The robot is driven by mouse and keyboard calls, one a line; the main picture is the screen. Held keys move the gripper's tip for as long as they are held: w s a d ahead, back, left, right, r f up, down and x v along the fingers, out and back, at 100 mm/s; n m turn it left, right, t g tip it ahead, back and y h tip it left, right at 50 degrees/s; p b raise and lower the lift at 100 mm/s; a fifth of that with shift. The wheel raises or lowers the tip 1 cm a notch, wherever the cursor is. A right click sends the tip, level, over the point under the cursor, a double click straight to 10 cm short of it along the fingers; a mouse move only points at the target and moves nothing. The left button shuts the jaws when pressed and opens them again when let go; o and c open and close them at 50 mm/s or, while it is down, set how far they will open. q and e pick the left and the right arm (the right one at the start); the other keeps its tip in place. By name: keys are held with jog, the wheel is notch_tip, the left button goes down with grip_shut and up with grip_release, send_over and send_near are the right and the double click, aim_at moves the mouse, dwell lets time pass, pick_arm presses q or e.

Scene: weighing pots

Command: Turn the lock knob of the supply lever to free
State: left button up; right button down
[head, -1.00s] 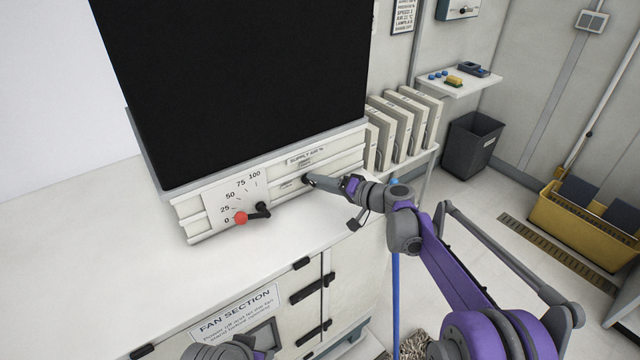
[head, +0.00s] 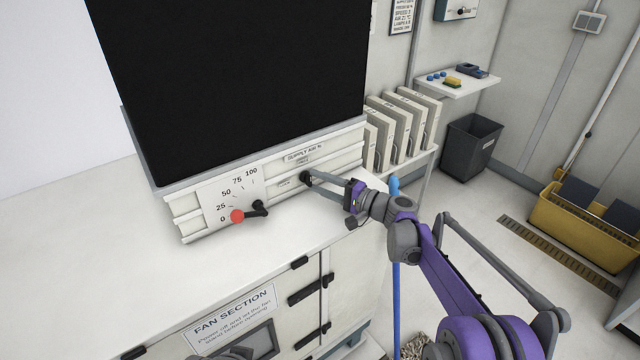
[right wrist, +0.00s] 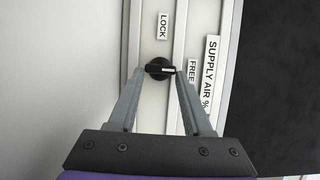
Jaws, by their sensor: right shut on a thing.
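The lock knob (head: 306,177) is a small black round knob on the front panel of the cabinet. In the right wrist view the knob (right wrist: 158,68) has a white mark pointing right, toward the FREE label (right wrist: 192,71); the LOCK label (right wrist: 163,26) is above it. My right gripper (head: 309,179) is shut on the knob, with one finger on each side in the wrist view (right wrist: 160,72). The supply lever (head: 237,216) has a red ball end near 0 on its scale, left of the knob.
A white worktop (head: 90,250) lies clear in front of the panel. A large black surface (head: 245,80) rises above it. White binders (head: 400,125) stand on a shelf to the right. A grey bin (head: 472,142) and a yellow container (head: 585,222) stand farther right.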

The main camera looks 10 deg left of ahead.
dwell(0.3)
jog(key=shift+c, duration=1.6)
grip_release()
jog(key=b+v, duration=0.1)
jog(key=v, duration=0.9)
jog(key=shift+s+d+f, duration=0.1)
jog(key=shift+s+d, duration=0.05)
jog(key=shift+d, duration=0.2)
